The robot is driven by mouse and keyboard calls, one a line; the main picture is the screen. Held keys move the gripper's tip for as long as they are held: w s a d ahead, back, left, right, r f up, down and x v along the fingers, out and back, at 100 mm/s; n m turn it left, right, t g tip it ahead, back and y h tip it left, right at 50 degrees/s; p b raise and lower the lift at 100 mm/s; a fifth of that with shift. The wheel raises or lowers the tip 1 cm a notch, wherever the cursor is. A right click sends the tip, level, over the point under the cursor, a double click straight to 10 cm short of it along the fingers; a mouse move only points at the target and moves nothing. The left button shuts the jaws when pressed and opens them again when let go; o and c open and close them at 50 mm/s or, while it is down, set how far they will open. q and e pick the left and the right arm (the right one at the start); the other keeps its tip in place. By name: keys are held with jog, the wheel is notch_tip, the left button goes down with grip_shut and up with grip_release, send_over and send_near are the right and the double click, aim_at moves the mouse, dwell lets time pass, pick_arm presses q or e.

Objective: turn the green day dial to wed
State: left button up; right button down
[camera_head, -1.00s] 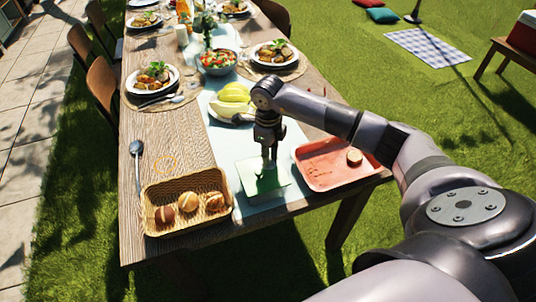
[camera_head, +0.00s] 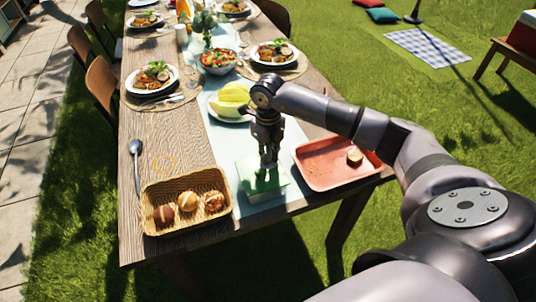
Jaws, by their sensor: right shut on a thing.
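The green day dial (camera_head: 250,182) stands near the front edge of the table, on the pale runner. It shows as a light green board with a darker green part under my gripper; its day marks are too small to read. My right gripper (camera_head: 268,172) points straight down over it and is shut on the dial's green middle part, which the fingers mostly hide. My left gripper is not in view.
A wicker basket (camera_head: 149,210) with bread rolls stands left of the dial, and a red tray (camera_head: 318,178) close on its right. A spoon (camera_head: 137,165) lies at the left. A plate of yellow fruit (camera_head: 234,95) and set dinner plates stand behind.

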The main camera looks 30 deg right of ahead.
jog(key=m, duration=0.5)
jog(key=shift+m, duration=2.6)
jog(key=c, duration=1.5)
grip_release()
notch_tip(320, 180, up, 12)
